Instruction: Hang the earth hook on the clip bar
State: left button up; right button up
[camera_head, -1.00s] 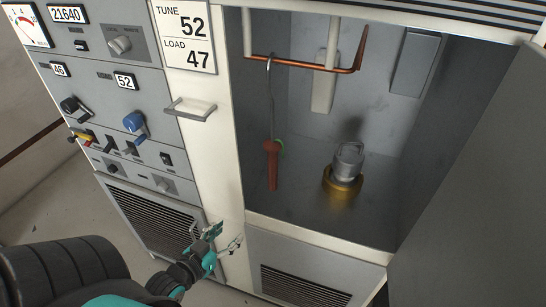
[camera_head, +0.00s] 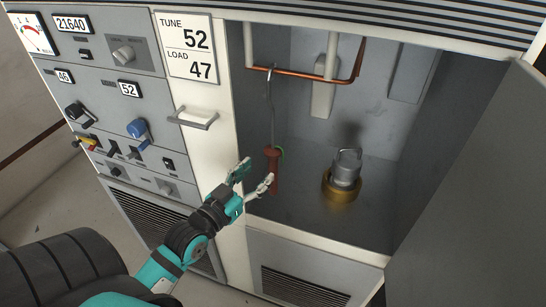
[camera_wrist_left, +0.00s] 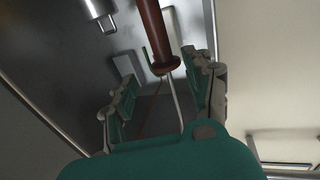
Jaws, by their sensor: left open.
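The earth hook has a red-brown handle (camera_head: 273,172) and a thin metal rod bent into a hook at the top. It hangs upright inside the open cabinet, its hook over the copper bar (camera_head: 302,69) near the left end. A small green part shows beside the handle's top. My left gripper (camera_head: 255,174) is open at the cabinet opening, its fingertips close to the handle. In the left wrist view the handle (camera_wrist_left: 153,22), its collar and the rod show between the spread fingers; contact cannot be told. My right gripper is not in view.
A grey cylinder on a brass base (camera_head: 341,190) stands on the cabinet floor, right of the hook. The open door (camera_head: 480,200) bounds the right side. A white pull handle (camera_head: 197,119) and the knob panel (camera_head: 110,110) lie left of the opening.

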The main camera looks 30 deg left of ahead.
aim_at(273, 152)
pick_arm(q)
jog(key=shift+w+r, duration=0.1)
jog(key=shift+w, duration=1.15)
jog(key=shift+w+p, duration=0.4)
jog(key=shift+w, duration=0.1)
jog(key=w+p, duration=0.2)
jog(key=w, duration=0.2)
jog(key=shift+w+a, duration=0.2)
jog(key=shift+w, duration=0.25)
jog(key=shift+s, duration=0.1)
jog(key=shift+c, duration=0.5)
grip_shut()
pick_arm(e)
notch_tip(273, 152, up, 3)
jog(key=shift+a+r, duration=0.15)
